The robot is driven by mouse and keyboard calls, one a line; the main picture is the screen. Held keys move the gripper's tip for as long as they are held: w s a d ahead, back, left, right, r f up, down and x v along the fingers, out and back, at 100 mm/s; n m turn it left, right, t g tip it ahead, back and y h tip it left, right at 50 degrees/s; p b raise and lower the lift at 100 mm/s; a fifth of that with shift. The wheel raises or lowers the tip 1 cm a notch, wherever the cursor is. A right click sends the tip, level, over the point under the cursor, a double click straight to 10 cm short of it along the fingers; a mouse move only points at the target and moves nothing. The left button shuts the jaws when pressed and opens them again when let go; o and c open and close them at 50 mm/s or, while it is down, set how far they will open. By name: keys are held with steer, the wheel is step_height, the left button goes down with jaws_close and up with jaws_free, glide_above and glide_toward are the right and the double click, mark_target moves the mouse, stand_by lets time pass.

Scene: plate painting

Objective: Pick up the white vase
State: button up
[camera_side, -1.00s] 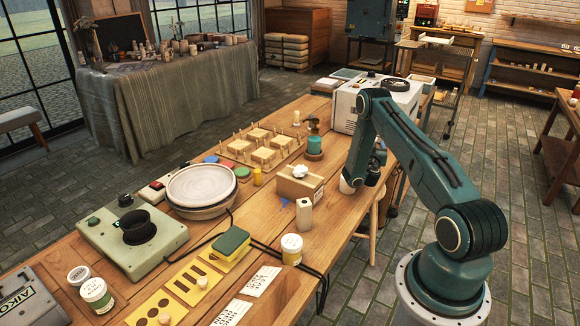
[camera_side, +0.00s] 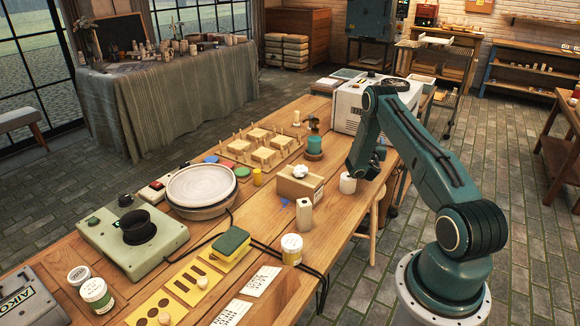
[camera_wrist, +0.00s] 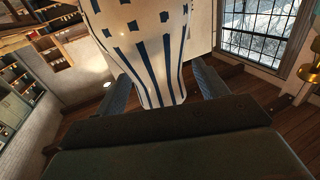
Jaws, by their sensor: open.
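In the side view a small white vessel (camera_side: 348,184) stands near the right edge of the table. In the wrist view a white vase with blue stripes and patches (camera_wrist: 152,60) fills the space between the two spread fingers of my gripper (camera_wrist: 163,86). I cannot tell whether the fingers touch it, or which vessel in the side view it is.
A cardboard box (camera_side: 300,185) with a white lump on top stands left of the white vessel. A labelled jar (camera_side: 291,249) stands at the front. Bare wood lies between them.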

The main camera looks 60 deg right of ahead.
jaws_close()
steer(key=shift+r, duration=0.15)
step_height(320, 180, up, 20)
stand_by(1.2)
stand_by(0.5)
